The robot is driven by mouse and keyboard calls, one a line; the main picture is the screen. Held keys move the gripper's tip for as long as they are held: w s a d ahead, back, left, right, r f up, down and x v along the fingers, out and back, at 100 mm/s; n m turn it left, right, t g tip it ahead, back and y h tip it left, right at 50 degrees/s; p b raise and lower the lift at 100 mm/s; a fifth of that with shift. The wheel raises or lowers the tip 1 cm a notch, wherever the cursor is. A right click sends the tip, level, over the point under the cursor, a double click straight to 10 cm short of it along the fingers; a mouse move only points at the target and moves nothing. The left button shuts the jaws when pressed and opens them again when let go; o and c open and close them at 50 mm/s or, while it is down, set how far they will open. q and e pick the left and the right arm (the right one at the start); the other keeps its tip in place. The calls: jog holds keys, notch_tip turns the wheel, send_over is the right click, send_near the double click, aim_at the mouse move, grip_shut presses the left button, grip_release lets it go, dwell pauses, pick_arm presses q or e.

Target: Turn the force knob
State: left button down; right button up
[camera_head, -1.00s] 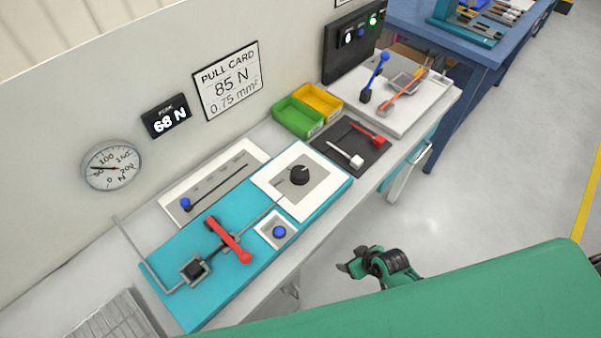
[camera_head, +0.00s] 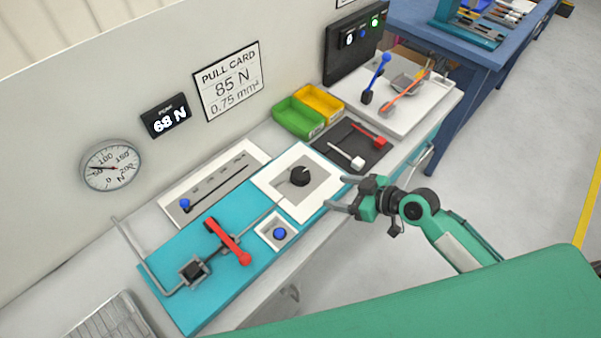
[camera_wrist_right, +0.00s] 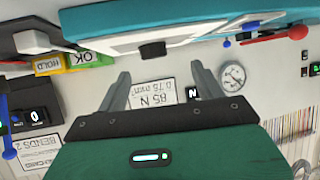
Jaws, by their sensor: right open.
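The force knob (camera_head: 300,176) is a black round knob on a white-framed grey plate (camera_head: 268,180) on the teal fixture. It shows as a dark cylinder in the right wrist view (camera_wrist_right: 152,50), roughly between my two fingers but beyond them. My right gripper (camera_head: 338,194) is open and empty, to the right of the knob near the bench's front edge, its fingers pointing left toward the plate and apart from the knob. Its fingers show in the right wrist view (camera_wrist_right: 160,73). The display (camera_head: 165,117) reads 68 N and the pull card (camera_head: 230,80) reads 85 N. My left gripper is out of view.
A red-handled lever (camera_head: 228,242) and a blue button (camera_head: 280,234) sit left of the knob. A slider with a blue end (camera_head: 185,203) lies behind. Green (camera_head: 296,117) and yellow bins (camera_head: 322,100) stand behind.

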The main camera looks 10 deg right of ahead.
aim_at(302, 174)
jog(key=shift+t, duration=0.4)
jog(key=p+x, duration=0.1)
jog(key=x, duration=0.3)
jog(key=w+r+p+x, duration=0.1)
jog(key=p+x, duration=0.1)
jog(key=x, duration=0.2)
jog(key=p+x, duration=0.1)
jog(key=x, duration=0.3)
jog(key=shift+w+r, duration=0.3)
jog(key=shift+w, duration=0.15)
jog(key=shift+w+a+f, duration=0.3)
jog(key=shift+a, duration=0.1)
